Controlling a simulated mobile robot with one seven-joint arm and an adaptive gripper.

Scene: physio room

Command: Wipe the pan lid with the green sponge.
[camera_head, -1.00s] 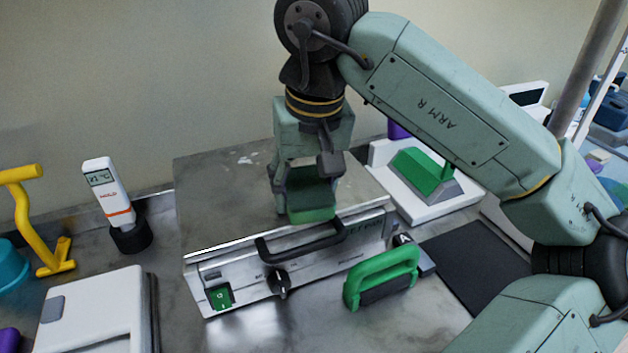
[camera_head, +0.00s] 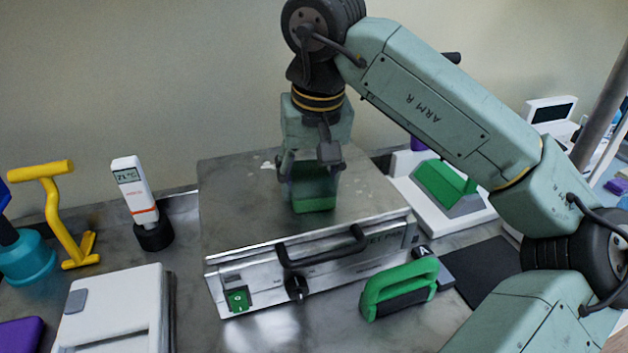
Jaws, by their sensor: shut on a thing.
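My gripper (camera_head: 310,183) is shut on the green sponge (camera_head: 315,202), which shows below and between the fingers. I take the pan lid to be the flat grey metal top (camera_head: 232,205) of the steel box, which has a black handle (camera_head: 328,246) along its front. The sponge is over the middle of this top, back from the front edge. It looks down on or very close to the surface; contact cannot be told for sure. The gripper hides part of the sponge and of the lid behind it. A few pale marks (camera_head: 267,165) show near the lid's back left.
A green-handled block (camera_head: 400,287) stands in front of the box at the right. A white device with a green wedge (camera_head: 440,183) is behind right. A white meter (camera_head: 135,190) in a black holder, a yellow handle (camera_head: 55,215) and a white case (camera_head: 112,315) are at left.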

